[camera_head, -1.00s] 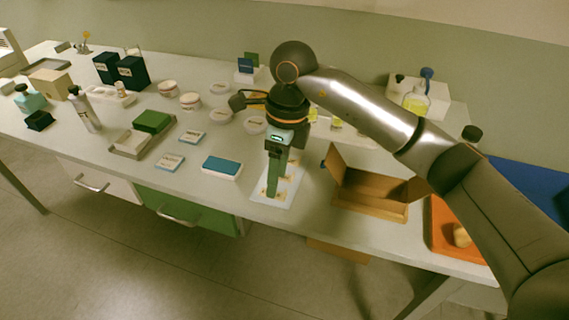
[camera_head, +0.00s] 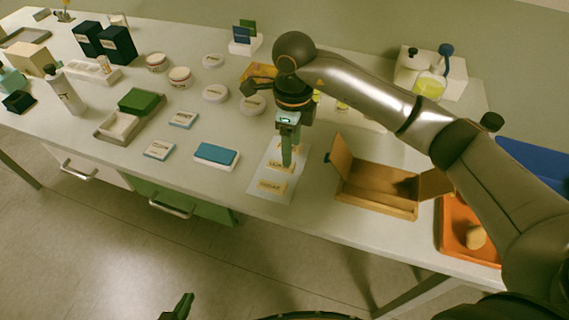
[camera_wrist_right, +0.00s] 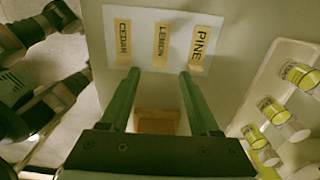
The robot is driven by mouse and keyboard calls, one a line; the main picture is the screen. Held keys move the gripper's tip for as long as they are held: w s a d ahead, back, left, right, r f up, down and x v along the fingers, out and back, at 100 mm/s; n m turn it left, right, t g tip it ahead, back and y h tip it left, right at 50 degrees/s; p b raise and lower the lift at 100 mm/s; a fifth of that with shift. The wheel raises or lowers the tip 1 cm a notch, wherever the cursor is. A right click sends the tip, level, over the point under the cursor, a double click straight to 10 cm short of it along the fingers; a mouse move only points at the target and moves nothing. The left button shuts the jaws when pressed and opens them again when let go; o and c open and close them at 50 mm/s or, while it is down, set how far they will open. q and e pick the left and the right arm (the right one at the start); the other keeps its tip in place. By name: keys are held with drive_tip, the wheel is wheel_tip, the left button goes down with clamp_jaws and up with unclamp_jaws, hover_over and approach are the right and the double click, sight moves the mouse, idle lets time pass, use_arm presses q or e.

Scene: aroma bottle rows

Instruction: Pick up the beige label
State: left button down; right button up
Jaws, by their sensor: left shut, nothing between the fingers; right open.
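Beige labels lie on a white sheet (camera_head: 262,199) on the bench. In the right wrist view they read CEDAR (camera_wrist_right: 123,42), LEMON (camera_wrist_right: 161,45) and PINE (camera_wrist_right: 200,45). In the head view two show clearly, the near one (camera_head: 272,186) and the middle one (camera_head: 276,165); the far one is mostly hidden by my right gripper. My right gripper (camera_head: 287,163) points down over the sheet. Its open fingers (camera_wrist_right: 160,73) are empty, with tips near the labels' ends; their height is unclear. My left gripper (camera_head: 179,307) is shut at the bottom edge, away from the bench.
An open cardboard box (camera_head: 375,198) stands right of the sheet, with an orange tray (camera_head: 455,240) beyond it. A blue-topped box (camera_head: 216,154) lies to the left. Round white containers (camera_head: 215,93) stand behind. Small yellow-banded bottles (camera_wrist_right: 272,110) stand in a white rack.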

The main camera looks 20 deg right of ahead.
sight(293, 164)
wheel_tip(293, 164, down, 5)
drive_tip(key=shift+s+d+f+p, duration=0.1)
drive_tip(key=shift+s+d+p, duration=0.05)
drive_tip(key=shift+p, duration=0.3)
drive_tip(key=shift+c, duration=0.2)
clamp_jaws()
